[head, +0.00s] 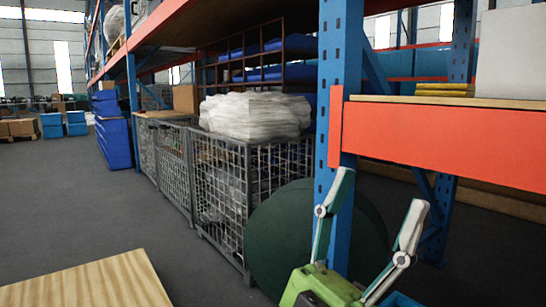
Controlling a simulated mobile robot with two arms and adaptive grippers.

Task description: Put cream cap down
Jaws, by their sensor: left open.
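My left gripper (378,207) is at the lower right, pointing up, with its two pale-tipped fingers spread wide apart. Nothing shows between the fingers. No cream cap can be made out in this view. A large dark green round thing (275,235) stands behind the gripper, partly hidden by a blue rack post and the gripper. My right gripper is not in view.
A blue rack post (340,80) and an orange beam (450,145) stand close behind the gripper. Wire mesh cages (215,185) line the rack, one topped by a wrapped bundle (255,115). A pale wooden surface (90,285) is at lower left. The grey floor (70,200) is open at left.

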